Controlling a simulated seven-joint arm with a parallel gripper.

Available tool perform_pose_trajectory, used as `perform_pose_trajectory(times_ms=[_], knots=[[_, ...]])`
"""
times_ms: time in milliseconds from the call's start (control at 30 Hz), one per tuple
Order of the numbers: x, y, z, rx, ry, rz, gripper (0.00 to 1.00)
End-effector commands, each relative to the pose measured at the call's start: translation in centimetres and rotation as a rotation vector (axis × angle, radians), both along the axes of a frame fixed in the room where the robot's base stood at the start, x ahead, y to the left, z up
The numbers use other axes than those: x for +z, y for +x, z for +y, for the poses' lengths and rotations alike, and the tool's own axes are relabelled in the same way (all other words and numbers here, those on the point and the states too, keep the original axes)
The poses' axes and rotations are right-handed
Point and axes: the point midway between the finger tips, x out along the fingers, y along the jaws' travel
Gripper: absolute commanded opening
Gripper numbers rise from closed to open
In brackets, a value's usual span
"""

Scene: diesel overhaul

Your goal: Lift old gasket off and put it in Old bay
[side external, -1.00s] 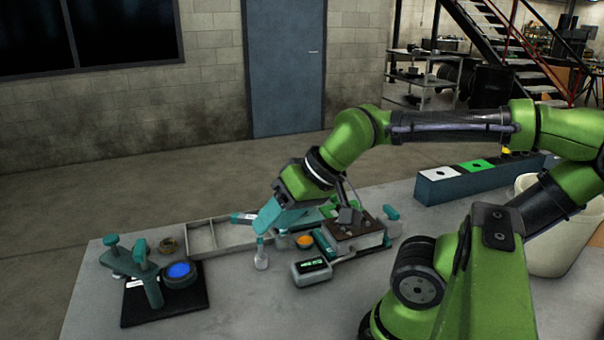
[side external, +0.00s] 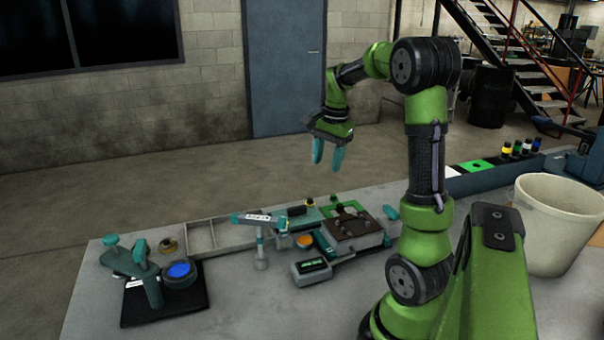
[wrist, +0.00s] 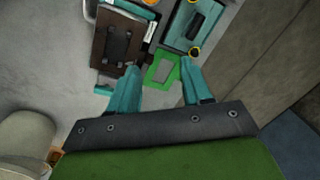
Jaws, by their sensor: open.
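My gripper (side external: 327,156) is open and empty, high above the far side of the bench with its fingers pointing down. In the wrist view its two teal fingers (wrist: 160,68) are spread apart. Below it is a brown-topped block (side external: 357,228) with dark fittings on top; it also shows in the wrist view (wrist: 103,45). A flat green piece (wrist: 163,72) with a pale rectangular middle lies beside the block. I cannot tell for certain which piece is the old gasket. No readable label marks the Old bay; a grey divided tray (side external: 228,244) lies left of the block.
A teal press-like stand (side external: 130,263) is at the left. A small display box (side external: 311,271) and a teal post tool (side external: 260,245) stand before the block. A cream bucket (side external: 560,225) and a long box with bottles (side external: 465,185) are at the right.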

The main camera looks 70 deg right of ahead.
Motion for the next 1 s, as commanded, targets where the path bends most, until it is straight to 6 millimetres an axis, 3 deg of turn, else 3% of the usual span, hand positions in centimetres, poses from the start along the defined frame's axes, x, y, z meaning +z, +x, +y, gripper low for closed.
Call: perform_pose_trajectory(times_ms=[33,100,167,267,367,800,1000], knots=[[-0.4,-1.0,-2.8,-0.142,0.019,0.043,0.49],[-0.3,-2.1,-5.4,-0.32,0.038,0.085,0.49],[0.3,-2.5,-6.5,-0.437,0.047,0.106,0.49],[1.7,-2.4,-6.3,-0.558,0.06,0.107,0.49],[1.1,-2.5,-5.9,-0.601,0.079,0.116,0.49],[-7.7,-2.5,-5.8,-0.6,0.079,0.116,0.49],[-9.9,-2.4,-5.8,-0.6,0.077,0.113,0.49]])
